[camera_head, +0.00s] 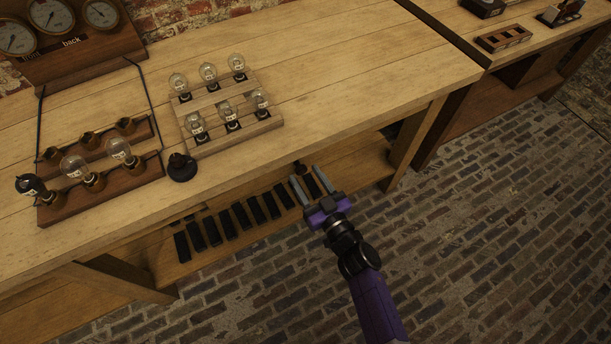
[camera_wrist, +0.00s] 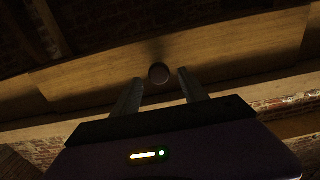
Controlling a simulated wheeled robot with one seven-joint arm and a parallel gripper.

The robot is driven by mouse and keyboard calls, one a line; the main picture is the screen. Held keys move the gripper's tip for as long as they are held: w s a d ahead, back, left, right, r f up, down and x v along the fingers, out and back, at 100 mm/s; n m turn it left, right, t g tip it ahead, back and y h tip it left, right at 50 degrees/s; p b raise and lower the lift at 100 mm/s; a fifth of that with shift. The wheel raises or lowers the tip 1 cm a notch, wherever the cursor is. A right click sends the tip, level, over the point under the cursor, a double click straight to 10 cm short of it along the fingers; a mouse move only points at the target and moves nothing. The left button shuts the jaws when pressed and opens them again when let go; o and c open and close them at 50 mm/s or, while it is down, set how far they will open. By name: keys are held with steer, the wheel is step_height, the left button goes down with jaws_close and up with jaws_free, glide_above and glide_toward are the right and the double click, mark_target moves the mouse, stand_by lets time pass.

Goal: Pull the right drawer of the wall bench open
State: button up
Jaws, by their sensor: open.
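The wall bench (camera_head: 350,75) runs across the head view with its pale wooden top. A drawer front (camera_wrist: 230,62) of plain wood spans the wrist view, with a round dark knob (camera_wrist: 159,73) on it. The knob also shows in the head view (camera_head: 299,167), just under the bench's front edge. My gripper (camera_head: 305,174) is open in front of the bench, its fingers pointing at the knob. In the wrist view my gripper (camera_wrist: 159,78) has one fingertip on each side of the knob, with gaps showing. The head view hides the drawer front under the bench top.
A lower shelf (camera_head: 165,262) under the bench holds a row of dark blocks (camera_head: 240,216). On top stand a bulb rack (camera_head: 220,95), a bulb holder (camera_head: 60,212) and a small black thing (camera_head: 182,167). A bench leg (camera_head: 412,145) stands right of my gripper. The brick floor (camera_head: 470,240) is clear.

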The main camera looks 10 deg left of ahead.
steer(key=shift+w+a, duration=0.3)
steer(key=shift+w, duration=0.15)
jaws_close()
stand_by(1.2)
